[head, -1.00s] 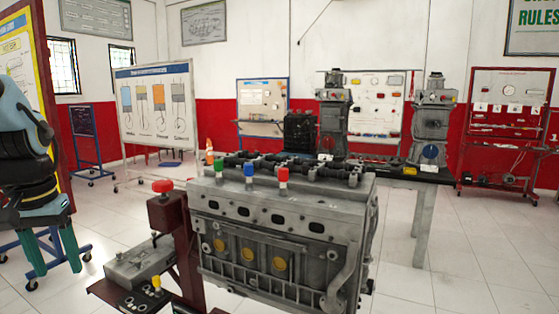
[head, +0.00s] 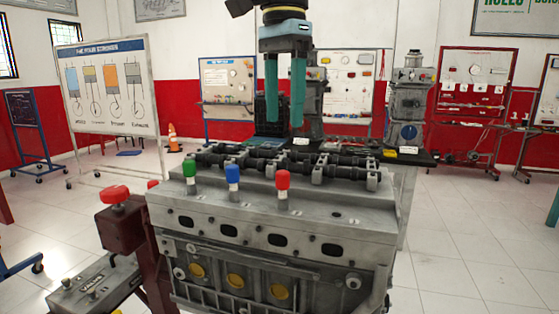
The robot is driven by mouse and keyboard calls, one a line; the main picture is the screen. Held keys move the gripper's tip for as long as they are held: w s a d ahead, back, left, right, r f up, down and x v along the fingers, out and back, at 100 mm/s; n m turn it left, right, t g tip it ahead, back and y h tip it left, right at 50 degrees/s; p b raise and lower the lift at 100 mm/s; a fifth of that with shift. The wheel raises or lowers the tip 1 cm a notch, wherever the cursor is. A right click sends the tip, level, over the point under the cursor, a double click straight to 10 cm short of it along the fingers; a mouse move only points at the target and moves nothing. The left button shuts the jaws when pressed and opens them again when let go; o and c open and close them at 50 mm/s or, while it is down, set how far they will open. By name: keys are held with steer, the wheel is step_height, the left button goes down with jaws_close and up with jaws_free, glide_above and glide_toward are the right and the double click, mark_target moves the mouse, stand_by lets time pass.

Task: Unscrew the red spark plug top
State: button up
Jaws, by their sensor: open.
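The red spark plug top (head: 283,181) stands upright on the upper face of the grey engine block (head: 330,215), right of a blue top (head: 233,175) and a green top (head: 190,170). A pale stem shows under its red cap. My gripper (head: 284,124) hangs from the top of the picture with its two teal fingers pointing down. The fingers are apart and nothing is between them. In the picture the fingertips are above the red top, with a clear gap; how far behind or in front they are I cannot tell.
A dark camshaft (head: 290,165) runs along the block behind the tops. A red knob (head: 115,195) on a maroon post and a grey control box (head: 95,285) stand at the left. A four-strokes board (head: 105,90) and an orange cone (head: 173,138) are behind. White floor is open at right.

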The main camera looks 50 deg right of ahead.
mark_target(283, 172)
step_height(283, 172, down, 10)
steer(key=shift+r+p, duration=0.15)
steer(key=shift+p, duration=0.35)
jaws_close()
stand_by(0.3)
